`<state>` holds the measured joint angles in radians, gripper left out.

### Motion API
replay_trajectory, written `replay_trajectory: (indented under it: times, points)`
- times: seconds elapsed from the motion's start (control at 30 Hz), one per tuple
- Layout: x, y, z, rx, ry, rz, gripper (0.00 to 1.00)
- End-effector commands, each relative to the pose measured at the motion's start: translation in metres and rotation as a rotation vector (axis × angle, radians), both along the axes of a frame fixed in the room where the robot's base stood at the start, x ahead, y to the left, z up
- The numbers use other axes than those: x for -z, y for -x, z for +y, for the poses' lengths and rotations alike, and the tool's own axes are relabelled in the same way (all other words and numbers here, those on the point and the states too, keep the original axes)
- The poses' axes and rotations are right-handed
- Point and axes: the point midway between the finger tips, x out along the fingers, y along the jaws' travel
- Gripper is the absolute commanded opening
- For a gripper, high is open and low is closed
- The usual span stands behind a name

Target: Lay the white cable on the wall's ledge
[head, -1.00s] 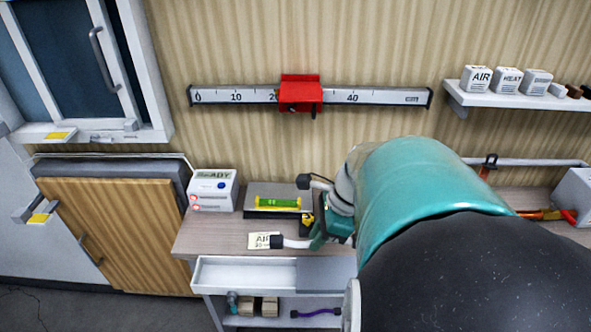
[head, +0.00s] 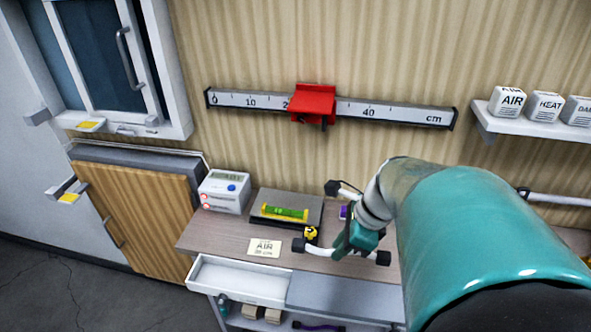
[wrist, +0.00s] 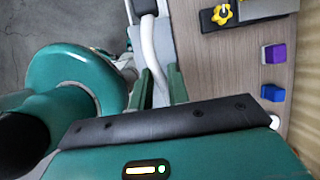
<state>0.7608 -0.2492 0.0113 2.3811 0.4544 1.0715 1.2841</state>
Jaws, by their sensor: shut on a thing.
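The white cable (head: 320,250) has a black end piece on each side. My gripper (head: 352,248) is shut on it and holds it above the front part of the bench. In the wrist view the cable (wrist: 151,50) runs between the two green fingers (wrist: 160,88), with one black end at the top edge. A white ledge (head: 540,127) is on the wall at the upper right, with lettered white blocks on it. My gripper is well left of and below this ledge. My arm hides part of the bench.
A ruler (head: 400,112) with a red slider (head: 314,104) is on the wall. The bench holds a white device (head: 224,192), a green level (head: 285,213), an AIR card (head: 264,248) and a yellow-knobbed item (head: 311,233). An open drawer (head: 240,282) juts out in front.

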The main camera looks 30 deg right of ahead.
Motion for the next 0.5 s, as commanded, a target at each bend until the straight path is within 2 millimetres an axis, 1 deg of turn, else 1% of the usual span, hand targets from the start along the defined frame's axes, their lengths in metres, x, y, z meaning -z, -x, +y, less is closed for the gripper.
replay_trajectory:
  times: [0.07, 0.17, 0.27, 0.5]
  points:
    - [0.000, -0.001, 0.001, 0.000, 0.001, -0.001, 0.00]
    - [0.004, -0.004, -0.006, 0.002, -0.001, 0.001, 0.00]
    - [0.013, -0.007, -0.023, 0.003, -0.004, 0.003, 0.00]
    - [0.035, -0.018, -0.071, 0.003, -0.003, 0.002, 0.00]
